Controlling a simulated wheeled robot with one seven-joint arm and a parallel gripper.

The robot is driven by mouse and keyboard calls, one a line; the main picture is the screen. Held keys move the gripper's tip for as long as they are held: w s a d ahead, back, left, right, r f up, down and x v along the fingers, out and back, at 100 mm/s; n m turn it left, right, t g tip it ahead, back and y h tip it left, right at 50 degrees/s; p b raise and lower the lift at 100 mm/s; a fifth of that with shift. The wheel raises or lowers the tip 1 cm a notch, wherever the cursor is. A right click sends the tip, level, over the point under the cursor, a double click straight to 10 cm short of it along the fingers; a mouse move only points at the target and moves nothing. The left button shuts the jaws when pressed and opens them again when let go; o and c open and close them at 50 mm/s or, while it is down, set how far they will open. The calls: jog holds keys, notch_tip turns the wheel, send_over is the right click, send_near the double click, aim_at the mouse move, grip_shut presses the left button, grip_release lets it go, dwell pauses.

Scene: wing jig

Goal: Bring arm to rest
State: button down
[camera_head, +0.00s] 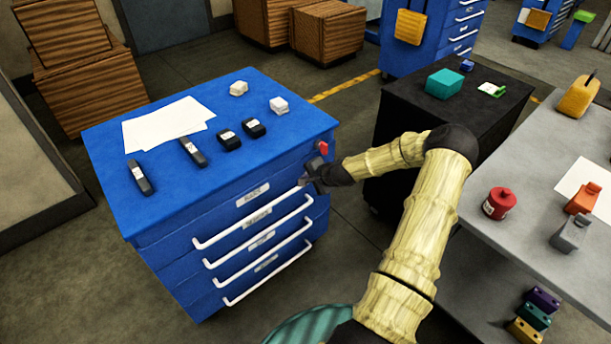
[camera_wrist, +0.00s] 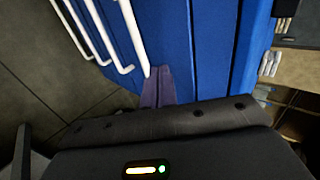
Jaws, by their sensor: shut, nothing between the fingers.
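My arm reaches forward from the bottom of the head view, bent at the elbow, with its end at the front right corner of the blue drawer cabinet (camera_head: 120,205). My gripper (camera_head: 306,181) is close to the right end of the top white drawer handle (camera_head: 253,219). In the wrist view my gripper's fingers (camera_wrist: 158,72) are together, with nothing seen between them. The fingertips appear right by the end of a white handle (camera_wrist: 134,35). I cannot tell whether they touch it. The drawers look shut.
Dark devices and white blocks lie on the cabinet top beside paper sheets (camera_head: 165,124). A black cabinet (camera_head: 400,110) stands just behind my arm. A grey table (camera_head: 520,215) with a red canister (camera_head: 499,203) is at right. Open floor lies left of the blue cabinet.

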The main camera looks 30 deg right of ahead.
jog(key=shift+s+d, duration=0.15)
jog(key=shift+d, duration=0.1)
jog(key=s+a+r+n+g+p, duration=0.1)
jog(key=s+a+r+n+g, duration=0.1)
jog(key=s+a+r+n, duration=0.35)
jog(key=s+a+r+n+g+p, duration=0.2)
jog(key=a+r+n, duration=0.1)
jog(key=a, duration=0.5)
jog(key=s+a+r+n+g+h+p, duration=0.1)
jog(key=s+a+r+n+p, duration=0.1)
jog(key=s+r, duration=0.7)
jog(key=s+a+r+n+g+h+p, duration=0.1)
jog(key=s+a+r+n+p, duration=0.1)
jog(key=s+a+r+n, duration=0.3)
jog(key=s+r, duration=0.3)
jog(key=s, duration=0.2)
jog(key=shift+s+r+g, duration=0.3)
jog(key=shift+r, duration=0.1)
jog(key=shift+w, duration=0.1)
